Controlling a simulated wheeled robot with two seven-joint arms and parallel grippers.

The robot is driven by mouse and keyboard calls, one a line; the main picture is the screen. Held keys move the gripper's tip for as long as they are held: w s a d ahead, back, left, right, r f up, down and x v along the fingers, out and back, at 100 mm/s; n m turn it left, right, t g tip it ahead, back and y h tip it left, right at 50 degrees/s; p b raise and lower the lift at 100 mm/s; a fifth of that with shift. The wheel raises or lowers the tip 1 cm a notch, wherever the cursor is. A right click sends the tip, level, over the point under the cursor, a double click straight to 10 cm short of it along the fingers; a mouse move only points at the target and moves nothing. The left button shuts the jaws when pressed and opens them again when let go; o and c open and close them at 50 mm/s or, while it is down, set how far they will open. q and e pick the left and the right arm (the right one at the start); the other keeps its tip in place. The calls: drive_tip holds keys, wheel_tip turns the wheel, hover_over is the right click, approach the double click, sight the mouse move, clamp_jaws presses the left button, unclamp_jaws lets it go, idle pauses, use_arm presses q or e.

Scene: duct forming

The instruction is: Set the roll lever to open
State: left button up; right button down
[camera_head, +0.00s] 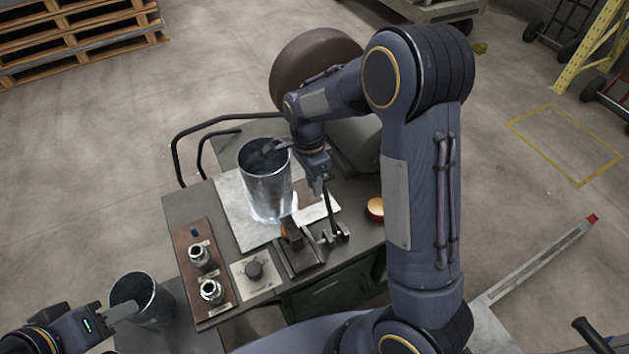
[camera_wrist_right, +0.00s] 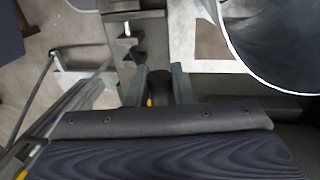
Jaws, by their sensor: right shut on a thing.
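My right gripper (camera_head: 322,184) points down over the bench in the head view, at the top of a thin dark upright lever (camera_head: 331,212). In the right wrist view, the two fingers of this gripper (camera_wrist_right: 160,85) sit on either side of a dark rounded knob (camera_wrist_right: 158,78), shut on it. The lever's foot is by a small dark bracket beside the metal cylinder. Any open marking for the lever is not readable. My left gripper (camera_head: 121,312) is at the lower left, away from the lever; its finger gap is not clear.
A shiny metal cylinder (camera_head: 266,190) stands on a sheet left of my right gripper, close to it. A brown panel with two metal fittings (camera_head: 187,238) and a knob plate (camera_head: 252,285) lie nearer. An orange-topped round button (camera_head: 375,207) is right. A dark bin (camera_head: 152,310) stands by my left gripper.

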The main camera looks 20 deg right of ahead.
drive_tip(key=shift+w, duration=0.1)
drive_tip(key=c, duration=1.3)
unclamp_jaws()
drive_tip(key=shift+w+f, duration=0.15)
wheel_tip(320, 180, up, 8)
drive_tip(key=w, duration=0.1)
drive_tip(key=shift+b, duration=0.35)
